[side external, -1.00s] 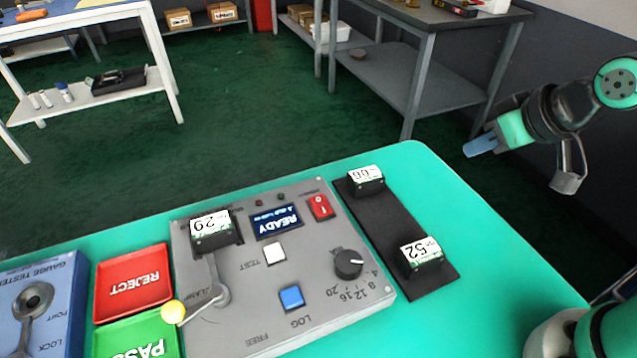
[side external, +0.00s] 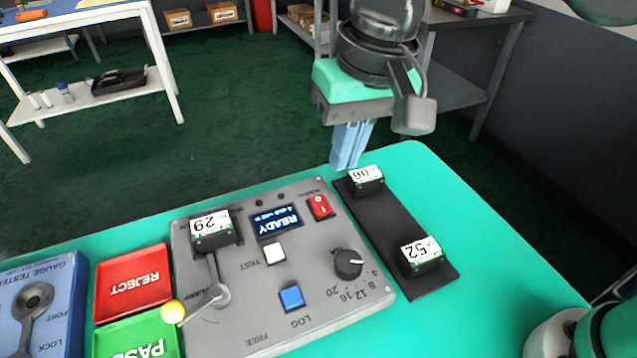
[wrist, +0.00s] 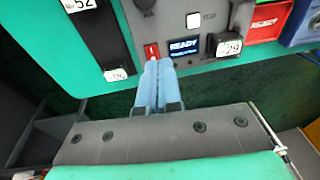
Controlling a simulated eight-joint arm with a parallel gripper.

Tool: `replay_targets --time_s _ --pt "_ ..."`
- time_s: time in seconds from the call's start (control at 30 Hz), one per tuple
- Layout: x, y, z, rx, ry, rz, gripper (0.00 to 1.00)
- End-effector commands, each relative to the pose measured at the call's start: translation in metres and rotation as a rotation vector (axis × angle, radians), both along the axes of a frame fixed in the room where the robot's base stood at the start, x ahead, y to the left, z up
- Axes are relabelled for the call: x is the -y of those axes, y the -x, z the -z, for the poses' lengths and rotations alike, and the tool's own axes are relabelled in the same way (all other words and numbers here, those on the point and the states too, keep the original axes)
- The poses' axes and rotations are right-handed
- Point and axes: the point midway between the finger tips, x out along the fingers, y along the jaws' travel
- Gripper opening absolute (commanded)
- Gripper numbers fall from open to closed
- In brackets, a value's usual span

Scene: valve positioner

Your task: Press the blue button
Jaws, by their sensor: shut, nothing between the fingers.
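The blue button (side external: 291,297) is a square key above the LOG label on the grey control panel (side external: 248,322). It is out of sight in the wrist view. My gripper (side external: 343,165) has blue fingers, shut and empty, pointing down. In the side view it hangs near the far edge of the panel, close to the block marked 06, well away from the blue button. In the wrist view the fingertips (wrist: 157,64) show by the red switch and the READY display; I cannot tell their height above the panel.
The panel also carries a white TEST button (side external: 274,252), a red switch (side external: 320,207), a black knob (side external: 348,263) and a clamp lever with a yellow ball (side external: 173,312). Block 29 (side external: 211,231) sits on it. A black strip (side external: 393,226) holds blocks 06 and 52. Red and green trays lie left.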

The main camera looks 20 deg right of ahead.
Motion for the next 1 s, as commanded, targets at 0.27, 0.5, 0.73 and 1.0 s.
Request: replay_targets --time_s 0.27,0.5,0.73,1.0 --pt "-0.07 0.031 -0.002 -0.12 0.085 -0.004 0.0" --pt "-0.079 0.038 -0.001 -0.138 0.104 0.002 0.0" --pt "-0.079 0.038 -0.001 -0.137 0.102 0.002 0.0" --pt "-0.079 0.037 0.023 -0.136 0.102 0.002 0.0"
